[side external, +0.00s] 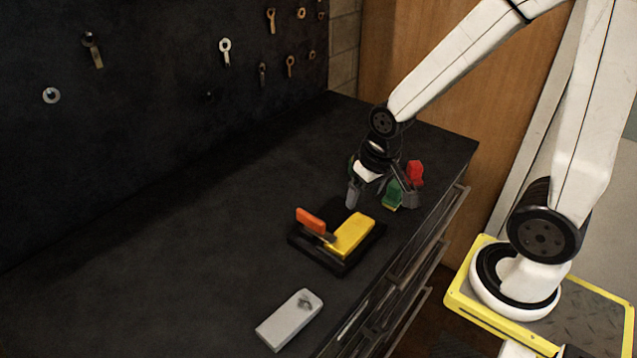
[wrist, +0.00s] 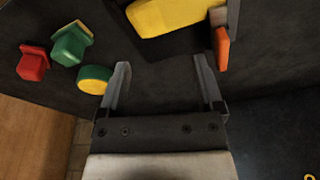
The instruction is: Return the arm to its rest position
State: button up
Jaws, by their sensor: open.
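My gripper (side external: 382,200) hangs low over the dark bench top, fingers pointing down. In the wrist view its two fingers (wrist: 161,66) are spread apart with nothing between them but the bench surface. A yellow block (side external: 349,235) lies on a black base (side external: 345,265) just in front of the gripper in the side view. An orange handle-like piece (side external: 311,220) stands at the left of that block. Both the yellow block (wrist: 175,14) and the orange piece (wrist: 221,47) show at the top of the wrist view, beyond the fingertips.
A green piece (side external: 393,195) and a red piece (side external: 415,173) stand close beside the gripper. A round yellow-and-green piece (wrist: 95,79) is near one finger. A grey plate (side external: 289,320) lies at the bench's front. Wrenches (side external: 225,52) hang on the dark wall. The bench's left is clear.

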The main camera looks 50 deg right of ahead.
jog(key=a+n, duration=0.2)
jog(key=shift+s+a+f+n, duration=0.15)
jog(key=shift+s+a+n, duration=0.05)
jog(key=shift+s+n, duration=0.2)
dwell(0.5)
jog(key=shift+o, duration=0.4)
